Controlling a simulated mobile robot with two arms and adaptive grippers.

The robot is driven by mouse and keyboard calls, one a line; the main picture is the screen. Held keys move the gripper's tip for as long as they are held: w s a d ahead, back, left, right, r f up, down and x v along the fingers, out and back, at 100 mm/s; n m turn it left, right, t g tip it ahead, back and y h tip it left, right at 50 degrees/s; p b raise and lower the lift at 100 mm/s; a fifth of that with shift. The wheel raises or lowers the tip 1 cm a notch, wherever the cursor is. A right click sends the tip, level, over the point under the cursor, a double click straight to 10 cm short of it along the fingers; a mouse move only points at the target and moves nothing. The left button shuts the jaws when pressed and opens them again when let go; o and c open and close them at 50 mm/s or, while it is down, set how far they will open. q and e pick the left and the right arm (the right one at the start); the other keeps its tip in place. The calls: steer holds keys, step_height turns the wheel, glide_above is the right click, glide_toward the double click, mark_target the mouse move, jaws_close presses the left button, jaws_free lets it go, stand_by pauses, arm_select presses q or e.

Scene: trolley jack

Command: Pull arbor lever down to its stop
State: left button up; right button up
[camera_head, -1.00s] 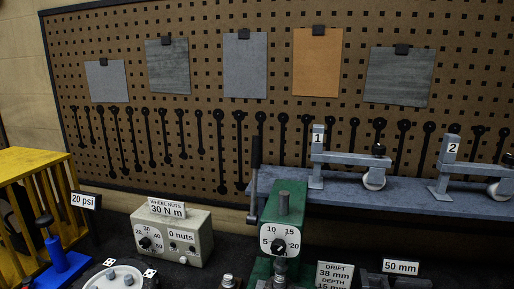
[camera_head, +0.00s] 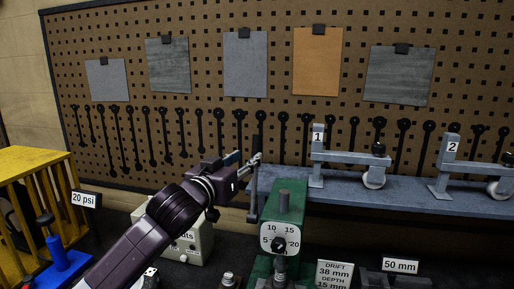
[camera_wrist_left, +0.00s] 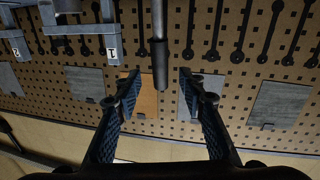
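The arbor press (camera_head: 283,215) is a green block with a white dial reading 5 to 20, low in the middle of the head view. Its dark arbor lever (camera_head: 252,207) stands upright on its left side, partly hidden by my left gripper (camera_head: 252,167). In the left wrist view the lever (camera_wrist_left: 160,55) is a grey bar with a thick dark grip. My left gripper (camera_wrist_left: 161,88) is open there, with the grip's end between its ribbed fingers and gaps on both sides. My right gripper is in neither view.
A grey shelf (camera_head: 415,193) with clamps labelled 1 and 2 stands right of the press. A grey wheel-nut box (camera_head: 196,243) is partly behind my left arm. A yellow cage (camera_head: 30,170) stands far left. A pegboard (camera_head: 330,110) closes the back.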

mark_target(255, 148)
arm_select(q)
steer(key=shift+w+r, duration=0.25)
steer(key=shift+r, duration=0.2)
steer(key=shift+w+d+r+p, duration=0.1)
steer(key=shift+w+d+p, duration=0.1)
steer(key=shift+w+p, duration=0.1)
steer(key=p+x, duration=0.2)
steer(key=x, duration=0.3)
steer(key=shift+w+d+p, duration=0.1)
steer(key=shift+d+p, duration=0.05)
steer(key=shift+p, duration=0.25)
steer(key=shift+p+x, duration=0.3)
steer(key=shift+x, duration=0.5)
steer(key=shift+c, duration=0.3)
jaws_close()
